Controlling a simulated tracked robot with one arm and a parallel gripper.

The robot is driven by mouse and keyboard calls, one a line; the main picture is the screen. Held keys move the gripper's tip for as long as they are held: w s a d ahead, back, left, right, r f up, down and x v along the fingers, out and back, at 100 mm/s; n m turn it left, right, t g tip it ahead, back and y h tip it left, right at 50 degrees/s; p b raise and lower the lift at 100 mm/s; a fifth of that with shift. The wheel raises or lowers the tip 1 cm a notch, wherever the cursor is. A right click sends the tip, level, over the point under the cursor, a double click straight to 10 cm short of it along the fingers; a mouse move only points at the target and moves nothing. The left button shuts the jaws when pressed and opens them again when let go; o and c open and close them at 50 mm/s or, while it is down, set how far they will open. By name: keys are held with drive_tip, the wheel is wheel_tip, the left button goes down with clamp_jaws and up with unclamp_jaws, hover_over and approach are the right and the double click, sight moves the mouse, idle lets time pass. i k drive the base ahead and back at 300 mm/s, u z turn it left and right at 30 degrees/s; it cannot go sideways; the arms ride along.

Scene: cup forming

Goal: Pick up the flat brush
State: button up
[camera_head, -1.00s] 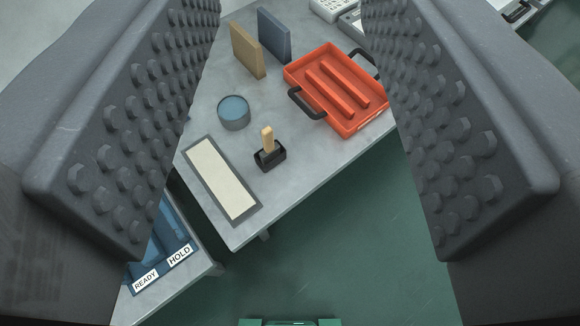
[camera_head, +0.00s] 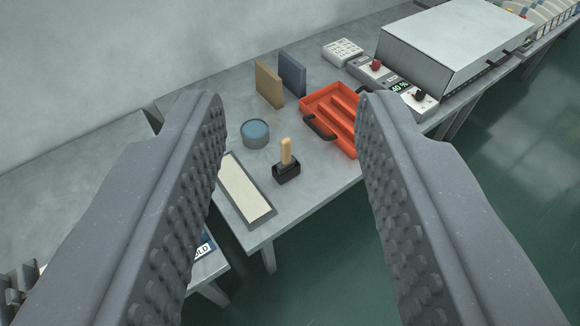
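The flat brush (camera_head: 287,152) appears to be the upright wooden handle standing in a small black holder (camera_head: 286,174) near the table's front edge. Its bristles are hidden inside the holder. My gripper (camera_head: 290,108) is open and empty, with its two studded grey fingers wide apart on either side of the view. The brush shows between the fingers, beyond them and not touched.
A cream pad (camera_head: 245,188) and a round tin of blue liquid (camera_head: 255,134) are left of the holder. An orange tray (camera_head: 313,106) stands to the right. Tan (camera_head: 268,84) and blue-grey (camera_head: 292,76) boards stand behind. A large metal box (camera_head: 455,45) is farther right.

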sight(288, 162)
drive_tip(key=u, duration=0.1)
drive_tip(key=i, duration=0.9)
drive_tip(key=z, duration=0.1)
